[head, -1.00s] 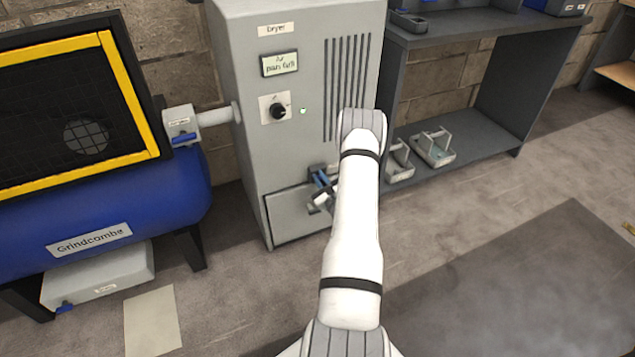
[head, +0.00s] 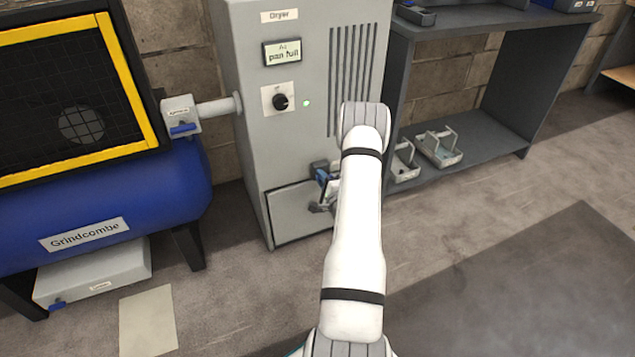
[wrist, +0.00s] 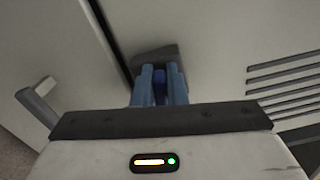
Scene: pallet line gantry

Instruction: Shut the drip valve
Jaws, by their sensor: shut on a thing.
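The drip valve seems to be the small dark block (head: 318,168) on the front of the grey dryer cabinet, just above its lower panel. In the wrist view the dark block (wrist: 155,58) shows just beyond the fingers. My gripper (wrist: 160,82) has two light blue fingers shut on a darker blue lever (wrist: 159,77) in front of that block. In the head view my white arm hides most of my gripper, and the lever's angle is hard to tell.
The dryer's display (head: 283,53) reads "pan full", above a black knob (head: 280,101) and a lit green lamp (head: 307,103). The lower panel (head: 292,213) has a handle. A blue tank (head: 100,210) stands left; a dark shelf (head: 480,160) with metal trays stands right. Floor in front is open.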

